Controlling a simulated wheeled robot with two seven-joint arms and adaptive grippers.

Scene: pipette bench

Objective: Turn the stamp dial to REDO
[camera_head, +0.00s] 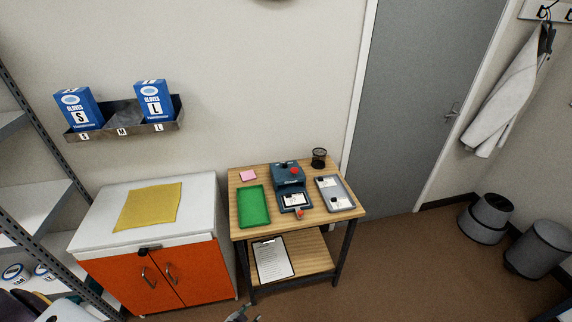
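The stamp machine (288,175) is a dark blue-grey device at the back middle of the wooden table. A red knob (294,170) shows on its upper part and a small red part (300,212) at its front. A pale card (295,199) lies in its front bed. The dial's lettering and setting are too small to read. What looks like the tip of my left gripper (243,314) shows at the bottom edge, in front of and below the table, apart from the machine. Its fingers are mostly cut off. My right gripper is not in view.
An orange cabinet (160,275) stands left.

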